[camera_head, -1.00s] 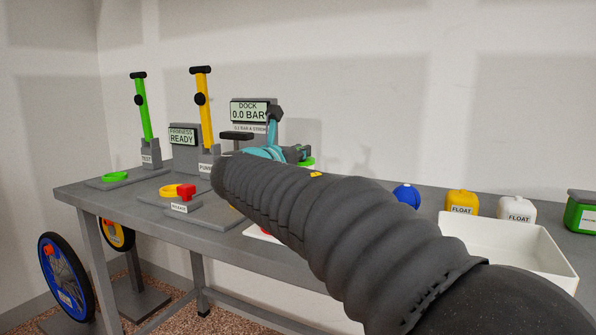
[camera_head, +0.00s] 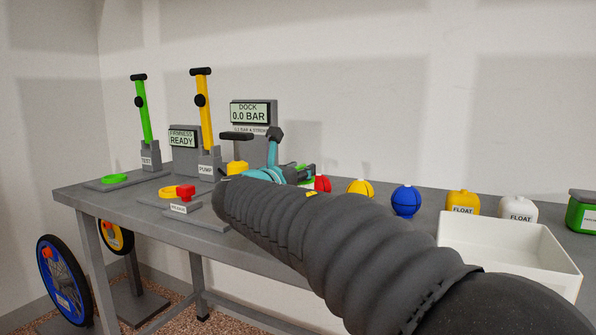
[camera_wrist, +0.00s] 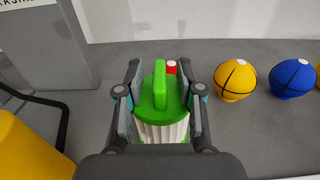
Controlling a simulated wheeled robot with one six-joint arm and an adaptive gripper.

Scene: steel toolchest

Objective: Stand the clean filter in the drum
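A filter with a bright green cap and raised handle (camera_wrist: 158,92) and a white pleated body (camera_wrist: 163,132) is between my fingers in the wrist view. Its green also shows beside my gripper (camera_head: 307,174) in the head view. In the wrist view my gripper (camera_wrist: 161,75) has one finger on each side of the green cap, very close to it. I cannot tell whether they press on it. The filter's lower end is hidden. A yellow body beside a black bar (camera_wrist: 22,148) is at the lower left of the wrist view; I cannot tell whether it is the drum.
A white tray (camera_head: 510,258) is at the front right, with float jugs (camera_head: 462,202) behind. The dock display (camera_head: 250,113) and pump (camera_head: 205,120) stand left. My arm hides the middle bench.

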